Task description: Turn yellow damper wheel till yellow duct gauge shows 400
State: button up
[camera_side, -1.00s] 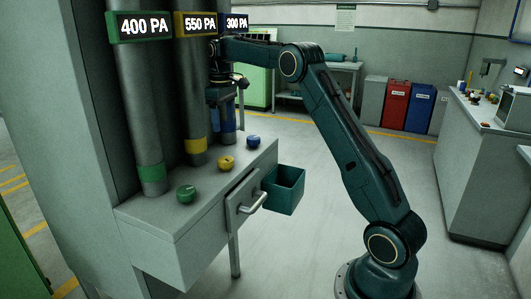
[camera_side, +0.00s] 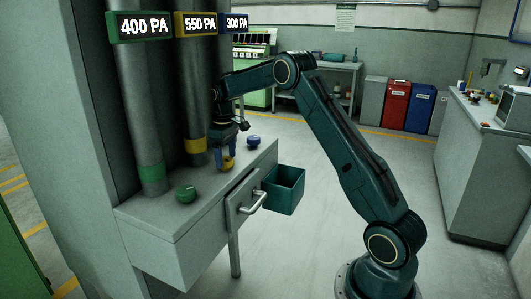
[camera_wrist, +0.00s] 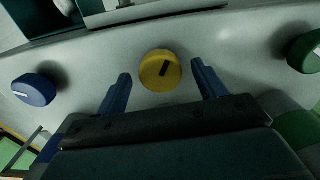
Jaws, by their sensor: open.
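The yellow damper wheel (camera_side: 227,163) sits on the grey bench, partly hidden by my gripper in the side view. In the wrist view the yellow wheel (camera_wrist: 160,70) shows whole, with a dark slanted mark on top. My gripper (camera_side: 224,158) points down just above it. Its two blue fingers (camera_wrist: 160,82) are open, one on each side of the wheel and apart from it. The yellow duct gauge (camera_side: 200,24) reads 550 PA at the top of the yellow-banded duct (camera_side: 196,145).
The green wheel (camera_side: 185,194) and blue wheel (camera_side: 253,140) stand on either side. The green gauge (camera_side: 145,26) reads 400 PA and the blue gauge (camera_side: 236,22) reads 300 PA. A teal open bin (camera_side: 284,190) and a drawer handle (camera_side: 256,203) stick out at the bench front.

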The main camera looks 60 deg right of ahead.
jog(key=shift+f, duration=0.45)
jog(key=c, duration=1)
jog(key=shift+m, duration=3)
